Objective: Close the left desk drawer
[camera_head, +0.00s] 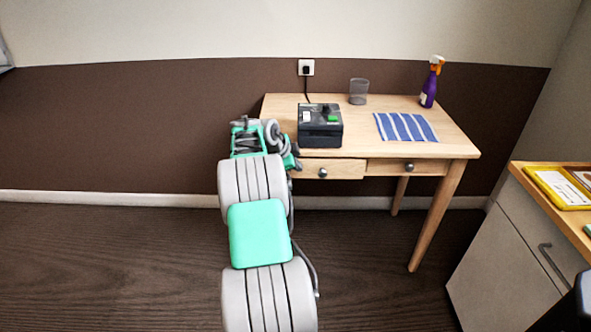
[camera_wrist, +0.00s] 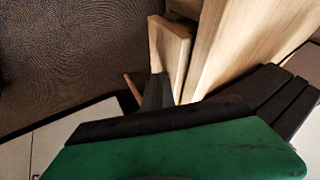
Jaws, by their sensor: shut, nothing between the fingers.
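The wooden desk (camera_head: 425,148) has two drawers under its top. The left drawer (camera_head: 345,169), with a round metal knob, has its front standing slightly forward of the right drawer (camera_head: 432,167), so it looks a little open. In the wrist view the drawer front (camera_wrist: 172,48) shows as a pale wooden panel beside the larger desk wood (camera_wrist: 228,45). My gripper (camera_head: 293,162) is at the left end of that drawer front. Its dark fingertips (camera_wrist: 157,92) are together, close against the panel; I cannot tell whether they touch.
On the desk are a black box with a green button (camera_head: 320,128), a grey cup (camera_head: 358,91), a striped cloth (camera_head: 405,127) and a purple spray bottle (camera_head: 430,88). A cabinet (camera_head: 512,262) with a yellow tray (camera_head: 541,178) stands at right. Floor before the desk is clear.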

